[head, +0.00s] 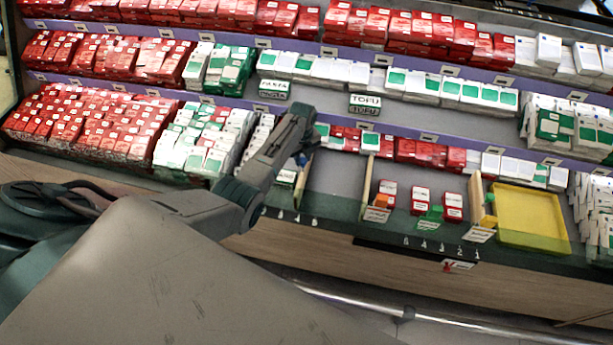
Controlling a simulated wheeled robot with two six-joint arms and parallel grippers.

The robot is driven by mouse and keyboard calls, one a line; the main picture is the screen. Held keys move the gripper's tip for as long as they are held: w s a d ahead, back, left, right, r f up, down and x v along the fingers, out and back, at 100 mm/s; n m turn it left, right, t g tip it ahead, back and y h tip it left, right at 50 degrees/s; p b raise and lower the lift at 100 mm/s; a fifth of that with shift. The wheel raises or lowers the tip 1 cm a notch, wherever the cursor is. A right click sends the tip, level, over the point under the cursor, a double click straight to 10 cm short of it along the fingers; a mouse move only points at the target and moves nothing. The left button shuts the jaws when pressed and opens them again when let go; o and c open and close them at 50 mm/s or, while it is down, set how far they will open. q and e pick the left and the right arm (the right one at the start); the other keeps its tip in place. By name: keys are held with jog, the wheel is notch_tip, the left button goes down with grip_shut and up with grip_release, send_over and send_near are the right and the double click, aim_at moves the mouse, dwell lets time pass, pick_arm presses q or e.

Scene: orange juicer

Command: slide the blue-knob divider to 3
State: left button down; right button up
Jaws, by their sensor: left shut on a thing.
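The blue-knob divider (302,180) is a thin tan upright board on the lower shelf, left of the middle in the head view. Its blue knob (302,159) shows only as a small patch beside my gripper. My left gripper (302,143) is at the knob and shut on it; the fingertips are small and partly hidden by the wrist. A number scale (282,215) runs along the shelf's front edge below; its figures are partly covered by my arm and hard to read. My right gripper is not in view.
Another tan divider (367,182) stands to the right, with an orange knob (381,201). Small red-and-white boxes (420,200) stand beyond it, then a yellow tray (530,218). The shelf floor (335,187) between the two dividers is mostly bare. Packed boxes (205,140) fill the left.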

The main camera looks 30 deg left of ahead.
pick_arm(q)
jog(key=a, duration=0.2)
jog(key=s+a, duration=0.1)
jog(key=a, duration=0.1)
jog(key=shift+p, duration=0.4)
jog(key=c, duration=1.4)
grip_release()
jog(key=shift+o, duration=1.3)
notch_tip(320, 180, up, 11)
jog(key=b, duration=0.1)
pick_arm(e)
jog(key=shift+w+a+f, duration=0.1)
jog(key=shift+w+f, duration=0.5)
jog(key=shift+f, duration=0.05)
pick_arm(q)
jog(key=shift+f, duration=0.1)
